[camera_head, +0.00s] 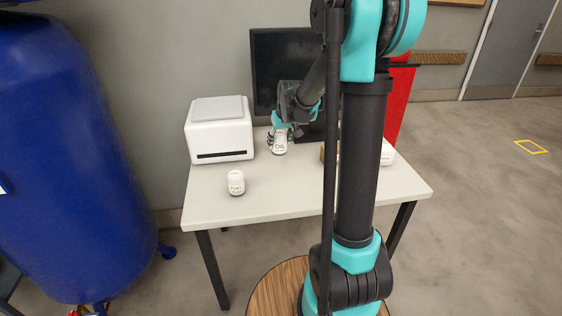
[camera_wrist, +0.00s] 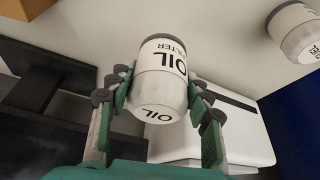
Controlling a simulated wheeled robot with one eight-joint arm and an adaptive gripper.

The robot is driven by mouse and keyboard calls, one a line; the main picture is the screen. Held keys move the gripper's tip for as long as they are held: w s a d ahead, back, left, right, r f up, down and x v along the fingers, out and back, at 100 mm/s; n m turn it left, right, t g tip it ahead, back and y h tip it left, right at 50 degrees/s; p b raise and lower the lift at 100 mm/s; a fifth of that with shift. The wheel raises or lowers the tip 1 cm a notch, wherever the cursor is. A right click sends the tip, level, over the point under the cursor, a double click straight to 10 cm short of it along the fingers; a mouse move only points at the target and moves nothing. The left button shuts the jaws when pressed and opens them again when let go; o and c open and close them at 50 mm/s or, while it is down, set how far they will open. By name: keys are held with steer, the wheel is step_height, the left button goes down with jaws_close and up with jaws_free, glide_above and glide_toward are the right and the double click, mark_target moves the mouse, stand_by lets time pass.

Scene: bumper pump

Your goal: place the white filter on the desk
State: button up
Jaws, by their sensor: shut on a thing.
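A white filter (camera_head: 280,147) with a dark rim and "OIL" lettering is between the fingers of my gripper (camera_head: 280,132), over the back part of the white desk (camera_head: 260,205). In the wrist view the fingers of my gripper (camera_wrist: 160,100) press on both sides of this filter (camera_wrist: 160,75). I cannot tell whether its base touches the desk. A second, similar white filter (camera_head: 236,181) stands upright on the desk at the front left. It also shows in the wrist view (camera_wrist: 297,35) at the upper right, apart from my gripper.
A white printer (camera_head: 220,135) stands left of my gripper, and a black monitor (camera_head: 270,70) is behind it. A brown box (camera_wrist: 25,8) and a white item (camera_head: 387,153) lie to the right, partly hidden by my arm. A blue tank (camera_head: 70,150) is at far left. The desk's front middle is clear.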

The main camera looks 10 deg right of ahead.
mark_target(282, 151)
step_height(282, 151, down, 9)
steer(key=shift+f, duration=0.1)
stand_by(0.4)
steer(key=shift+f, duration=0.1)
steer(key=o, duration=1.4)
steer(key=v, duration=1.2)
steer(key=shift+s, duration=0.1)
steer(key=s+d+f+m, duration=0.1)
steer(key=s+f, duration=0.1)
steer(key=s, duration=0.6)
steer(key=s+d+f, duration=0.1)
steer(key=s+f, duration=0.2)
steer(key=s, duration=0.6)
steer(key=s+d+f+m+h, duration=0.1)
steer(key=s+f, duration=0.1)
steer(key=s, duration=0.7)
steer(key=shift+f+m, duration=0.3)
steer(key=shift+f, duration=0.1)
